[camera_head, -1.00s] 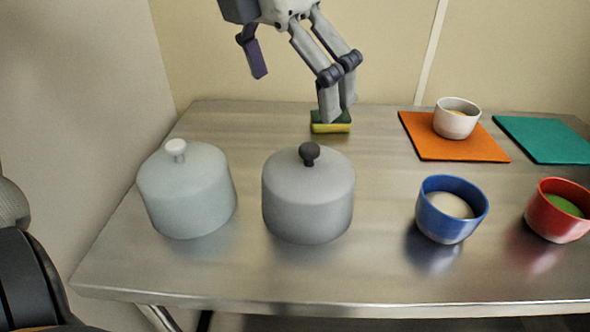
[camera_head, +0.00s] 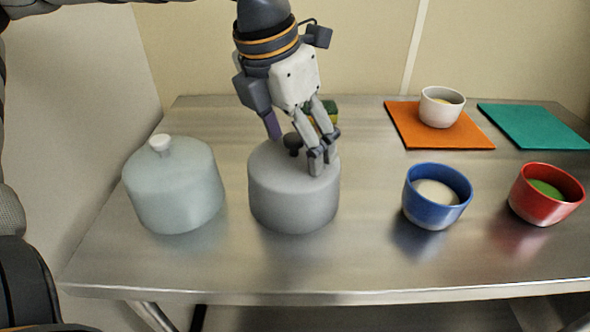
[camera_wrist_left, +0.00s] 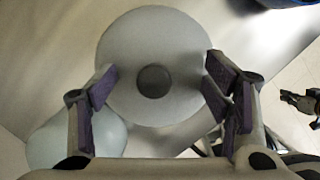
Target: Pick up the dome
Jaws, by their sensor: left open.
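Two domes stand on the steel table. The grey dome (camera_head: 293,200) has a black knob (camera_head: 291,141); the pale blue-green dome (camera_head: 175,190) with a white knob (camera_head: 160,143) stands to its left. My left gripper (camera_head: 296,146) is open over the grey dome, and its fingers partly cover the dome's top and knob. In the left wrist view, the grey dome (camera_wrist_left: 155,40) is seen from above, with its knob (camera_wrist_left: 153,81) between the open fingers (camera_wrist_left: 161,78). The pale dome (camera_wrist_left: 75,145) is partly hidden there.
A green and yellow sponge (camera_head: 330,108) lies behind the gripper. A blue bowl (camera_head: 436,200) and a red bowl (camera_head: 545,197) stand at the right. A white bowl (camera_head: 440,107) sits on an orange mat (camera_head: 415,137); a teal mat (camera_head: 535,127) is bare. The table's front is clear.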

